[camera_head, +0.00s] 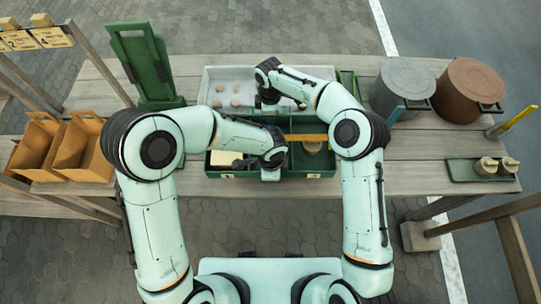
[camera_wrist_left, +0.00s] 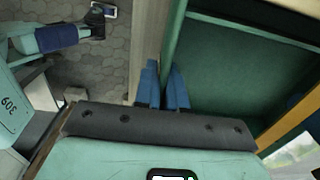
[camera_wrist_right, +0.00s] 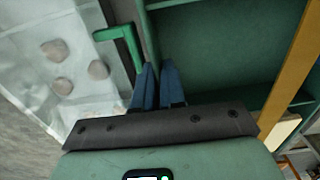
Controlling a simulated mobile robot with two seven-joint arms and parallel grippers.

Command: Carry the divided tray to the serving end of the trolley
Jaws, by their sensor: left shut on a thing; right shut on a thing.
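The green divided tray (camera_head: 300,172) stands on the wooden trolley top, near the middle of its front edge. A pale block (camera_head: 226,158) lies in its left part and a tan round thing (camera_head: 312,147) in its right part. An orange-yellow bar (camera_head: 305,137) crosses it. My left gripper (camera_wrist_left: 164,66) is shut on the tray's near wall. My right gripper (camera_wrist_right: 158,66) is shut on the far wall, beside a green handle (camera_wrist_right: 122,36). Both arms hide the middle of the tray in the head view.
A white tray with pale lumps (camera_head: 222,82) is close behind. A green stand (camera_head: 145,70) and brown boxes (camera_head: 85,150) are at the left. A grey pot (camera_head: 400,85), a brown pot (camera_head: 467,88) and a small green tray with cups (camera_head: 462,172) are at the right. Bare planks (camera_head: 415,150) lie between.

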